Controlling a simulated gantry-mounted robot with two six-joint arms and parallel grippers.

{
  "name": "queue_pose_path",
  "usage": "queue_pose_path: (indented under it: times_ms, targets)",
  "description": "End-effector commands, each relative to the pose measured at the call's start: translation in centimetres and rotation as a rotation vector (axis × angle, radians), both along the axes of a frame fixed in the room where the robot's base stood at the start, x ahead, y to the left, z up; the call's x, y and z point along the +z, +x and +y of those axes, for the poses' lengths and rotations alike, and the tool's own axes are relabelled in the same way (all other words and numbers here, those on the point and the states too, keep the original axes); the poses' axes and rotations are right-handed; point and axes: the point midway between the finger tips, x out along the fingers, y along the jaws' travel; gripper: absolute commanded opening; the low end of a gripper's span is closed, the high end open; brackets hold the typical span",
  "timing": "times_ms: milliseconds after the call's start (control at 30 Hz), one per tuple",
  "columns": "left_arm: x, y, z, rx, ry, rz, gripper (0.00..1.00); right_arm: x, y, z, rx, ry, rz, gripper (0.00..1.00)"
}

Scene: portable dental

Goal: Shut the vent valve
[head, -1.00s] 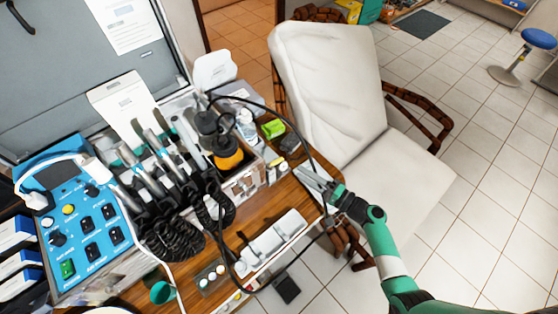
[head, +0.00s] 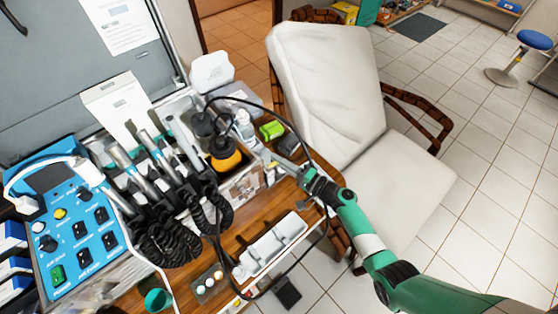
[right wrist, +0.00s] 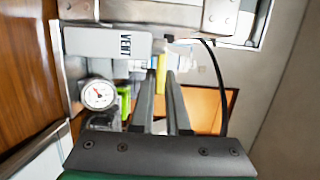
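The vent valve shows in the right wrist view as a yellow lever (right wrist: 161,74) beside a grey block with a VENT label (right wrist: 125,43). My right gripper (right wrist: 159,78) is open there, with a narrow gap between its two fingers. The yellow lever lies in line with that gap, near the fingertips; I cannot tell whether they touch it. In the head view my right gripper (head: 286,165) reaches to the right end of the metal dental case (head: 243,189), where the valve is small and partly hidden. My left gripper is not in view.
A pressure gauge (right wrist: 98,93) sits beside the VENT block. A black hose (head: 309,140) loops around my right gripper. A white tray (head: 272,243) lies in front, and a white chair (head: 335,95) stands behind.

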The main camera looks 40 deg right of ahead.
Motion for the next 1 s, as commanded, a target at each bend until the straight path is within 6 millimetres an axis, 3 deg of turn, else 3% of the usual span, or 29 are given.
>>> queue_pose_path:
  times_ms: [567, 1000]
  targets:
    - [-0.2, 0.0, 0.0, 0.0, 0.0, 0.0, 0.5, -0.1, -0.1, 0.2, -0.033, -0.001, 0.001, 0.0]
    - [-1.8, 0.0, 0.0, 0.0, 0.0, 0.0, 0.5, -0.4, -1.1, 1.0, -0.317, -0.004, 0.005, 0.0]
